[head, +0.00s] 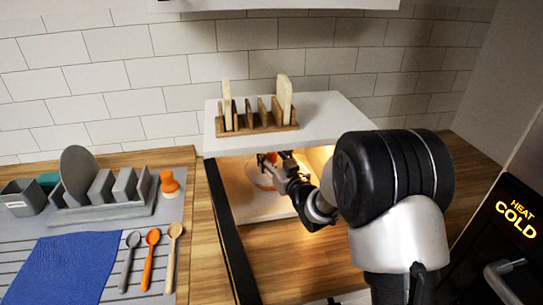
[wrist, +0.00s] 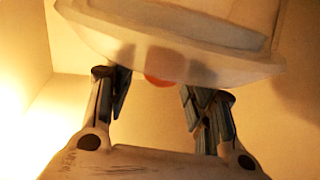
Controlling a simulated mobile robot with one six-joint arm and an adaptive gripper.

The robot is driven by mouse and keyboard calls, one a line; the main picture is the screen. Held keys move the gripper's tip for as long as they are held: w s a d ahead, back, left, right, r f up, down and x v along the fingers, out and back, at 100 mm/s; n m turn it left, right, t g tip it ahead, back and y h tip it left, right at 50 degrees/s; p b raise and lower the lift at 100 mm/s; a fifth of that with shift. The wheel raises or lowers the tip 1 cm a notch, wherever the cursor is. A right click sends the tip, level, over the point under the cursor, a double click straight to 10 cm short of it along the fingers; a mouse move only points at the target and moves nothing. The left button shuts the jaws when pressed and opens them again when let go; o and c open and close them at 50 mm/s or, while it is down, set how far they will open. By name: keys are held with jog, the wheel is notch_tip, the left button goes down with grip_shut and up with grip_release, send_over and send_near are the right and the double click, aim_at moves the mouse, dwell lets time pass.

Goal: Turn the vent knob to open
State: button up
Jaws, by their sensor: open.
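My gripper (head: 284,165) reaches into the lit, open-fronted cabinet (head: 226,137). A large white rounded body (wrist: 180,45) fills the top of the wrist view, just beyond the fingertips. A small orange-red piece (wrist: 160,81) shows below its rim, between the fingers. In the head view, a bit of orange (head: 271,157) shows at my gripper, above a pale round thing (head: 262,182). I cannot make out a vent knob or its setting for certain, and contact cannot be told.
A wooden rack (head: 262,126) with bread slices stands on the cabinet top. A dark-edged panel (head: 229,235) extends forward at the cabinet's left. A grey dish rack (head: 105,213), blue cloth (head: 62,268) and several spoons (head: 151,245) lie farther left. A dark appliance (head: 507,235) stands right.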

jog(key=shift+w+a, duration=0.15)
jog(key=shift+w, duration=0.2)
jog(key=shift+c, duration=0.3)
jog(key=c, duration=1)
jog(key=shift+m+t+h, duration=0.3)
jog(key=shift+m+h, duration=0.1)
jog(key=shift+h, duration=0.2)
jog(key=m+h, duration=0.1)
jog(key=h, duration=0.1)
jog(key=m+t+h, duration=0.1)
jog(key=shift+s+a+m+h, duration=0.1)
jog(key=shift+a+m+h, duration=0.05)
jog(key=shift+m+h, duration=0.2)
jog(key=shift+m+t+h, duration=0.3)
jog(key=shift+m+h, duration=0.75)
jog(key=shift+h, duration=1.1)
